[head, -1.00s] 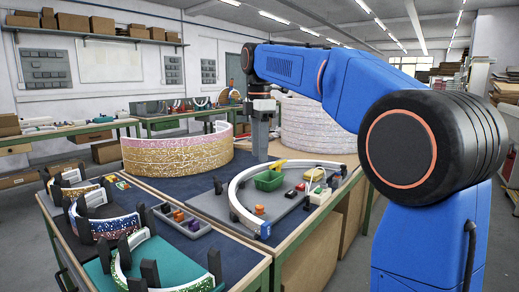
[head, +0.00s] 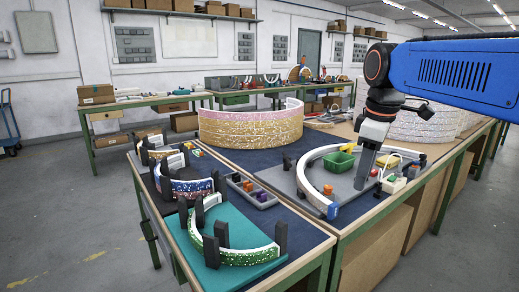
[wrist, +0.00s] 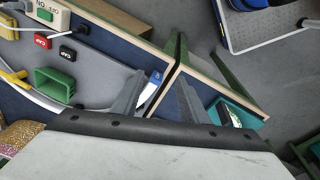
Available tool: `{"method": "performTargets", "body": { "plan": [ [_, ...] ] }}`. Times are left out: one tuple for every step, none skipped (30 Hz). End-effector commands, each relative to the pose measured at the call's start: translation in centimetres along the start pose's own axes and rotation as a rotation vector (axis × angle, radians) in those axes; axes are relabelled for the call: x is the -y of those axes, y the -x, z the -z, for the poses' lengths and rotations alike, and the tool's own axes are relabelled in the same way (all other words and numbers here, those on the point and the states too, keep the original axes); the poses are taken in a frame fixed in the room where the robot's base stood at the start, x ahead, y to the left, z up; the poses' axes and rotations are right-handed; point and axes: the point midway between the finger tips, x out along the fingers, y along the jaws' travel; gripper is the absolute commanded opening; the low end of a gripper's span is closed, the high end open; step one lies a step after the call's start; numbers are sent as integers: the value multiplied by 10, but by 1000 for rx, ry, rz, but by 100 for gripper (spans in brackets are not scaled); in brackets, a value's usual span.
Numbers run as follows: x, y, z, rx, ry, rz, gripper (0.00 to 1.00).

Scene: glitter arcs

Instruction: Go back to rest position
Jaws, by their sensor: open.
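My gripper (head: 365,168) hangs from my blue arm over the right side of the work table, pointing down near the white arc on the grey board. In the wrist view my gripper (wrist: 160,98) shows two grey fingers spread apart with nothing held between them. The white arc (head: 308,178) curves around the left of the grey board (head: 345,190), and its blue-tipped end also shows in the wrist view (wrist: 150,90). I cannot tell how high the fingertips are above the board.
A green bin (head: 339,162) sits on the board, with small blocks and a white box (head: 394,184) nearby. A green glitter arc (head: 238,257) stands among black posts on a teal mat (head: 205,262). A large pink and gold glitter arc (head: 250,128) stands behind. Open floor lies at left.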

Motion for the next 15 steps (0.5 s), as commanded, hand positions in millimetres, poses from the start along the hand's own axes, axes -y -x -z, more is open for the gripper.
{"method": "performTargets", "body": {
  "plan": [
    [12,-7,-13,-10,-57,-13,40],
    [19,-12,-20,-15,-94,-19,40],
    [27,-19,-28,-23,-142,-29,40],
    [33,-24,-34,-31,-178,-36,40],
    [39,-30,-41,-36,-215,-42,40],
    [47,-37,-49,-46,-264,-51,40],
    [54,-43,-56,-54,-300,-57,40],
    [60,-49,-62,-61,-337,-62,40],
    [68,-57,-70,-72,-384,-70,40],
    [75,-64,-76,-80,-420,-76,40],
    [81,-70,-82,-88,-456,-81,40],
    [90,-79,-90,-99,-506,-88,40],
    [96,-86,-96,-108,-542,-92,40],
    [102,-93,-102,-117,-578,-97,40],
    [111,-103,-110,-129,-626,-103,40]
  ]
}}
